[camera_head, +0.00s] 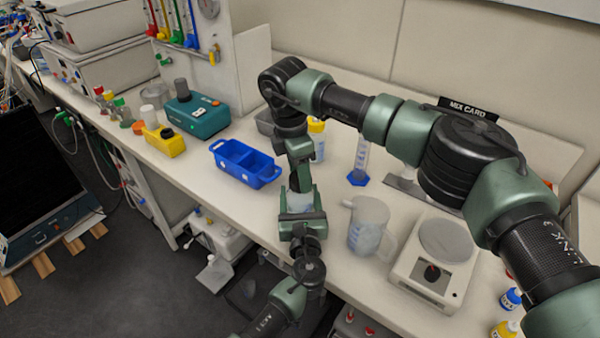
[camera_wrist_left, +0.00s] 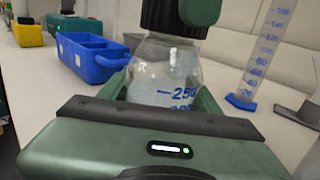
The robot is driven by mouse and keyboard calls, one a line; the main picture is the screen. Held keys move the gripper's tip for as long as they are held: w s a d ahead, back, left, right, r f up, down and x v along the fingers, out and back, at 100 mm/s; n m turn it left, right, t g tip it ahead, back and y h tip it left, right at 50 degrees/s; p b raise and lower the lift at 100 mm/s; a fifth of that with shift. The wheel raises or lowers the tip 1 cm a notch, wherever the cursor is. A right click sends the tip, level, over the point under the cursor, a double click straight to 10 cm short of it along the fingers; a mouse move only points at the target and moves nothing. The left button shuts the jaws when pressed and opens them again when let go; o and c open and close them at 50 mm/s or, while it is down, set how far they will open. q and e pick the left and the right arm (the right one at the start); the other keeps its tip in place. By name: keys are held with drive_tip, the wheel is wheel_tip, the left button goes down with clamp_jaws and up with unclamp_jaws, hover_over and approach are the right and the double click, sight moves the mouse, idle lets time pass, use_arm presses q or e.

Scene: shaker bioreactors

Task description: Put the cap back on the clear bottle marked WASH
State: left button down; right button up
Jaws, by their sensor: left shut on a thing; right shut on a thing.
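The clear bottle (camera_head: 299,202) stands upright in my left gripper (camera_head: 302,217), which is shut on its body. In the left wrist view the bottle (camera_wrist_left: 165,68) shows blue volume marks such as 250; a WASH label is not visible. My right gripper (camera_head: 300,172) comes down from above and is shut on a black cap (camera_wrist_left: 160,18). The cap is at the bottle's neck, directly over it. Part of a green right finger (camera_wrist_left: 200,10) covers its side. Whether the cap is seated or threaded I cannot tell.
A blue divided caddy (camera_head: 235,170) is left of the grippers. A measuring cylinder (camera_head: 361,158) and a yellow-capped bottle (camera_head: 317,140) stand behind. A clear jug (camera_head: 368,228) and a balance (camera_head: 436,264) are at the right. The bench's front edge is close by.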

drive_tip(key=m+g, duration=0.1)
drive_tip(key=m, duration=0.6)
drive_tip(key=shift+w, duration=0.1)
drive_tip(key=shift+m, duration=0.9)
drive_tip(key=shift+a+r+m, duration=0.1)
drive_tip(key=shift+a+m, duration=0.3)
drive_tip(key=shift+m, duration=0.7)
drive_tip(key=shift+w+d+m, duration=0.1)
drive_tip(key=shift+m, duration=0.6)
drive_tip(key=shift+d+m+g, duration=0.25)
drive_tip(key=shift+m+g, duration=0.05)
drive_tip(key=shift+m, duration=0.1)
drive_tip(key=o, duration=1.3)
